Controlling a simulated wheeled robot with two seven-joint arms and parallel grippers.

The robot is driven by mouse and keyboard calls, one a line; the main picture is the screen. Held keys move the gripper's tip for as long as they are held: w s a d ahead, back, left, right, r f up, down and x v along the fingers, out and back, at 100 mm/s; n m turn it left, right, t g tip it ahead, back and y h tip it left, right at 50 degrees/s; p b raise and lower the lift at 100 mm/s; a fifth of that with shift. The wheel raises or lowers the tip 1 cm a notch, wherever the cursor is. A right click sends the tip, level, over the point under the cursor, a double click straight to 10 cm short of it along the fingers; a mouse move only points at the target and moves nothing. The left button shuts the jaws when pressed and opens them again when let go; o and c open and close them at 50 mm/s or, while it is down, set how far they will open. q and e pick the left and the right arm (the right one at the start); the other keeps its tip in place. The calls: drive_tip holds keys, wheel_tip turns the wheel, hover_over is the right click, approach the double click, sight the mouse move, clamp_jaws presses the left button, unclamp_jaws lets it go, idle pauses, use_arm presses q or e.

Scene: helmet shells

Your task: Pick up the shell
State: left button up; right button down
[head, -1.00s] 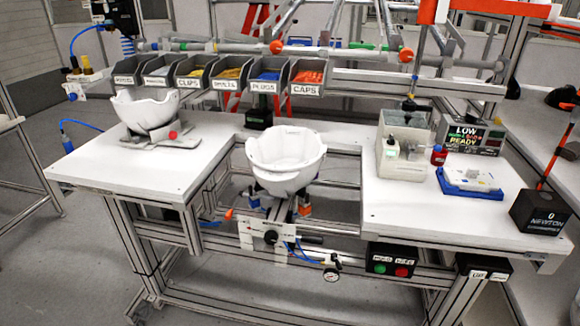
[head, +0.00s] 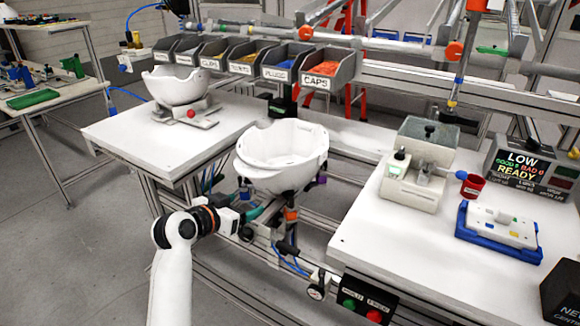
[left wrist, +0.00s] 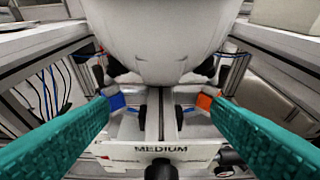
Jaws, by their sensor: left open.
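A white helmet shell (head: 282,155) sits open side up on a fixture in the gap between the two table halves. Its underside (left wrist: 160,40) fills the upper middle of the left wrist view. My left gripper (head: 258,212) is just in front of and below this shell, pointing at it. Its two teal fingers (left wrist: 158,125) are wide apart, with nothing between them; I cannot tell that either touches the shell. A second white shell (head: 174,85) rests on a grey stand on the left table half. My right gripper is not in view.
A fixture with a MEDIUM label (left wrist: 160,149) lies below the shell. Part bins (head: 282,64) line the back. A grey-white tester (head: 417,165), a red cup (head: 471,186) and a blue tray (head: 497,238) occupy the right half. The left tabletop's front is clear.

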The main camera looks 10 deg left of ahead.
use_arm(q)
drive_tip(key=x, duration=1)
drive_tip(key=shift+w+d, duration=0.15)
drive_tip(key=shift+c, duration=0.2)
drive_tip(key=c, duration=1.2)
drive_tip(key=shift+r, duration=0.2)
drive_tip(key=shift+c, duration=0.4)
